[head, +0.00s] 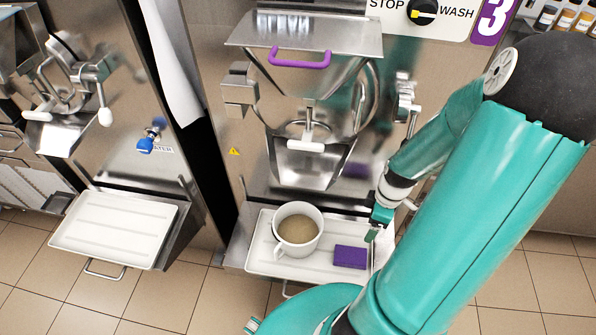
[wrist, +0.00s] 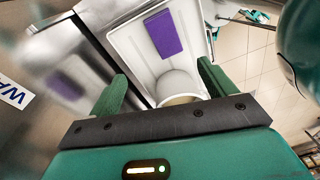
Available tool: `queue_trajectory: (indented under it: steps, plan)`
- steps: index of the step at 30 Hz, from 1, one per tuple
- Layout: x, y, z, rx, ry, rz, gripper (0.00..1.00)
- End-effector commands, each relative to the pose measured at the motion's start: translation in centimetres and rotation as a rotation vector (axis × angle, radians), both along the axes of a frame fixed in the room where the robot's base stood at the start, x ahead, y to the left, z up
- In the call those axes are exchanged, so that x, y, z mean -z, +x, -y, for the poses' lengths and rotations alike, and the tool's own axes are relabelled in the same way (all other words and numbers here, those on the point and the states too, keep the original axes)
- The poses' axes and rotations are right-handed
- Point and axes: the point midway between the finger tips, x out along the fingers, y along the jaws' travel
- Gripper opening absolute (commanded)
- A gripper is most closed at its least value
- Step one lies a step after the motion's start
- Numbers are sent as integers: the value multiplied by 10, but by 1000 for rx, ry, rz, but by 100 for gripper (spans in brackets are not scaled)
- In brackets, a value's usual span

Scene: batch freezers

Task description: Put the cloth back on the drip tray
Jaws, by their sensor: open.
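The purple folded cloth (head: 350,257) lies flat on the white drip tray (head: 262,265), to the right of a white mug (head: 297,229). In the wrist view the cloth (wrist: 163,33) lies on the ribbed tray (wrist: 137,62), beyond the mug (wrist: 178,84). My gripper (head: 374,232) is just right of the cloth, above the tray's right side. In the wrist view its green fingers (wrist: 163,82) are spread apart with nothing gripped, and the mug shows between them. My arm hides the tray's front right part.
The mug holds brownish liquid and stands below the steel freezer's spout (head: 306,145). A second freezer with an empty white tray (head: 117,228) is at the left. A purple handle (head: 299,62) sits on the hopper lid. Tiled floor (head: 224,295) lies in front.

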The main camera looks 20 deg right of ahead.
Motion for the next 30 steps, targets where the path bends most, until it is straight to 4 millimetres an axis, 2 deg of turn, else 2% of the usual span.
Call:
queue_trajectory:
  steps: [1,5,8,15,20,24,27,30]
  plan:
    - [-18,9,-4,20,-46,-8,83]
    - [-61,28,-19,119,-135,-8,83]
    - [-97,41,-38,204,-193,20,83]
    - [-182,59,-98,416,-240,166,83]
    - [-234,55,-147,554,-182,282,83]
    - [-274,40,-188,662,-73,366,83]
    - [-293,27,-209,722,10,396,83]
    - [-303,18,-220,758,66,406,83]
